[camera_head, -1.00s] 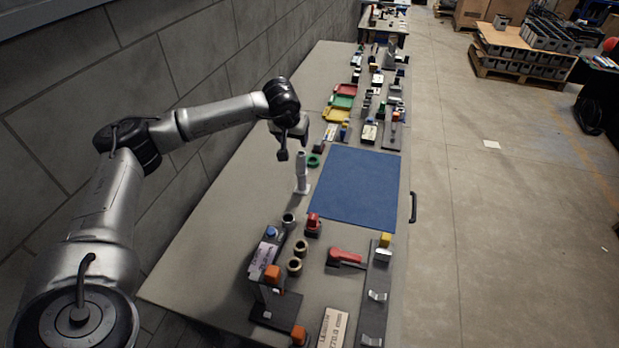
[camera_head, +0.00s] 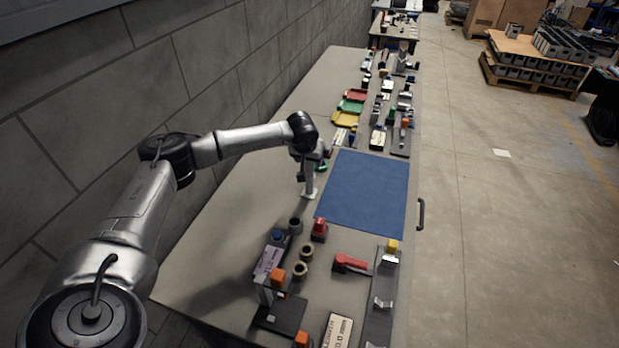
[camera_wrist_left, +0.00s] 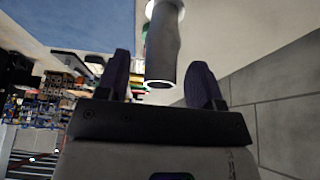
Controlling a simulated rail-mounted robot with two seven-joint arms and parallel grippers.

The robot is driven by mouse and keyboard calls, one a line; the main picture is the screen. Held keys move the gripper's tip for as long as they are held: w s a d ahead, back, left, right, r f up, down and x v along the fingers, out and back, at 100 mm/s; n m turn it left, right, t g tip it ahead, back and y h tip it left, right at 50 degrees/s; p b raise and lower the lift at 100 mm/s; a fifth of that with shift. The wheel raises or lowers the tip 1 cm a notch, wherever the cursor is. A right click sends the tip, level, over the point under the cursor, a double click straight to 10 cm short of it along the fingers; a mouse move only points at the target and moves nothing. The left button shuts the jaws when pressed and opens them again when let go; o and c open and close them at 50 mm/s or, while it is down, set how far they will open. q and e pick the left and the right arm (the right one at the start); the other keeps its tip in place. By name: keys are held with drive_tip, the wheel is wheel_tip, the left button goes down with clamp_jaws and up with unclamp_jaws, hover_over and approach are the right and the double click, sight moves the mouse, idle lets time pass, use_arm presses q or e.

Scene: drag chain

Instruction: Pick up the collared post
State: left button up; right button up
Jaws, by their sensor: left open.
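The collared post (camera_head: 310,184) stands upright on the table just left of the blue mat, a pale grey rod on a white round base. Its top is partly hidden by my left gripper (camera_head: 308,168). In the left wrist view the post (camera_wrist_left: 162,48) shows as a grey cylinder with a pale end ring and a white collar. It lies in the gap between the two dark fingers of the left gripper (camera_wrist_left: 160,78). The fingers are open, with visible space on both sides of the post. My right gripper is in neither view.
The blue mat (camera_head: 363,192) lies bare right of the post. Red, green and yellow trays (camera_head: 351,107) lie farther back. Rings (camera_head: 305,252), a red-handled clamp (camera_head: 350,262) and a rail (camera_head: 381,302) are nearer. A wall runs along the left.

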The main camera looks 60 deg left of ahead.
use_arm(q)
drive_tip(key=shift+a+f, duration=0.1)
drive_tip(key=shift+f, duration=0.25)
drive_tip(key=shift+w, duration=0.1)
clamp_jaws()
idle(0.3)
